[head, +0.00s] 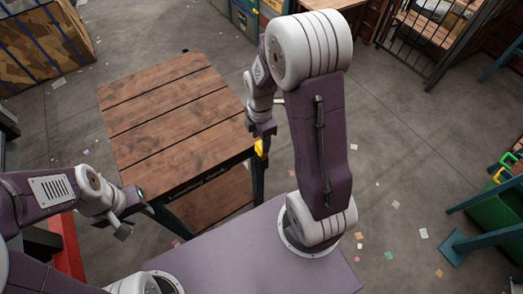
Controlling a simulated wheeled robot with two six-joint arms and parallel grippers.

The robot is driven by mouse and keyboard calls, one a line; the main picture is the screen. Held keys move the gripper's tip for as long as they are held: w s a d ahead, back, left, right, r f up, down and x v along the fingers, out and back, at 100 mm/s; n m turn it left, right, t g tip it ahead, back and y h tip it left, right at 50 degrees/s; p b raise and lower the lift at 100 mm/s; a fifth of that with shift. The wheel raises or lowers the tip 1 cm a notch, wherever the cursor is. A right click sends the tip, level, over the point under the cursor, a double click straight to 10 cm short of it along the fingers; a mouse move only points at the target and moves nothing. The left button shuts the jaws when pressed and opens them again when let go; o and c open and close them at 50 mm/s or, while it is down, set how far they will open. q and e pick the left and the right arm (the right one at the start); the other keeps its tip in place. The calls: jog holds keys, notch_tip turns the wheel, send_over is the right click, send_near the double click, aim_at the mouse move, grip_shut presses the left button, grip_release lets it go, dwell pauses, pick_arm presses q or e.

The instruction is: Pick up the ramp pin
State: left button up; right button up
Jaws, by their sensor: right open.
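No ramp pin can be made out for certain. A small yellow piece (260,148) shows at the right edge of the wooden-topped table, just below my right gripper; I cannot tell if it is the pin. My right gripper (263,130) is open and points down at that edge, close to the yellow piece. Whether they touch is unclear. My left gripper (136,221) is open and empty, left of the table's near corner. My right arm hides part of the floor behind it.
The wooden-topped table (165,100) is bare and has a lower shelf (215,200). A caged crate (45,45) stands at the upper left. A red post (68,245) is near my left arm. A green bin (497,210) stands at the right. Paper scraps litter the open floor.

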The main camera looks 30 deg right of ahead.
aim_at(262, 157)
jog(key=shift+d+f+n, duration=0.1)
jog(key=shift+n, duration=0.3)
notch_tip(262, 157, down, 3)
jog(key=shift+f, duration=0.5)
notch_tip(262, 157, down, 4)
jog(key=shift+d+p, duration=0.15)
jog(key=shift+p, duration=0.4)
jog(key=shift+w+f, duration=0.1)
jog(key=shift+f, duration=0.45)
grip_shut()
